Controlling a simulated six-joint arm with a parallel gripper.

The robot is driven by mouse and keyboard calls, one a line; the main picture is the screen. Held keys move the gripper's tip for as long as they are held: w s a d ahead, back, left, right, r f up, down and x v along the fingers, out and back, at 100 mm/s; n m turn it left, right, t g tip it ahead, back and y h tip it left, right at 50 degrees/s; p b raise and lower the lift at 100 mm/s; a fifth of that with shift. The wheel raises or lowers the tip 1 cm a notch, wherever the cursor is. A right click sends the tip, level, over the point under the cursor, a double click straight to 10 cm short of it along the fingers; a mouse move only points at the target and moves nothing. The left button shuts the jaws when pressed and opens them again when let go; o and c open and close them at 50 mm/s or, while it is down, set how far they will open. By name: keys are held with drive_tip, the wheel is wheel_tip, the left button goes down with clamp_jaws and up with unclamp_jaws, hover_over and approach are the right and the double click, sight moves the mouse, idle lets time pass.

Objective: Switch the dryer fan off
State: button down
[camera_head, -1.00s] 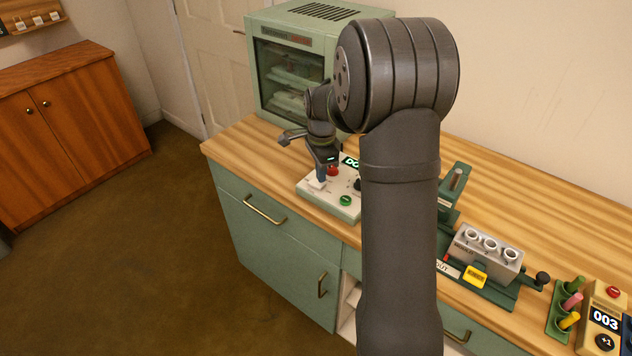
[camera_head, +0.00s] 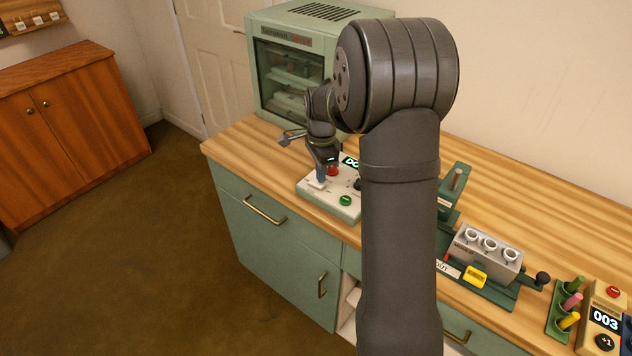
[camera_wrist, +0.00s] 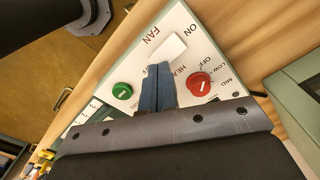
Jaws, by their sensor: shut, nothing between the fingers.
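The white control panel (camera_head: 325,200) stands on the bench in front of the green dryer cabinet (camera_head: 284,38). In the wrist view, the panel (camera_wrist: 185,20) carries a white fan switch (camera_wrist: 169,47), between the ON lettering and partly hidden lettering at the fingers. My gripper (camera_wrist: 158,66) is shut and empty, with its blue fingertips over the near end of the switch. Contact and the switch's tilt cannot be told. In the head view, my gripper (camera_head: 320,183) points down at the panel's left part.
A red heat knob (camera_wrist: 199,85) and a green button (camera_wrist: 122,91) flank the fingers on the panel. A grey block with several round openings (camera_head: 488,250) and a rack of coloured sticks (camera_head: 556,318) stand right. Bare bench top lies behind them.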

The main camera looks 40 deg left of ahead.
drive_tip(key=shift+f, duration=0.95)
idle(0.3)
drive_tip(key=shift+r, duration=3.55)
drive_tip(key=shift+f, duration=3.45)
drive_tip(key=shift+r, duration=3.95)
drive_tip(key=shift+m, duration=0.8)
drive_tip(key=w+f, duration=0.2)
drive_tip(key=w+a+f, duration=0.1)
drive_tip(key=w+f, duration=0.2)
drive_tip(key=shift+w+f, duration=0.1)
drive_tip(key=shift+f, duration=0.15)
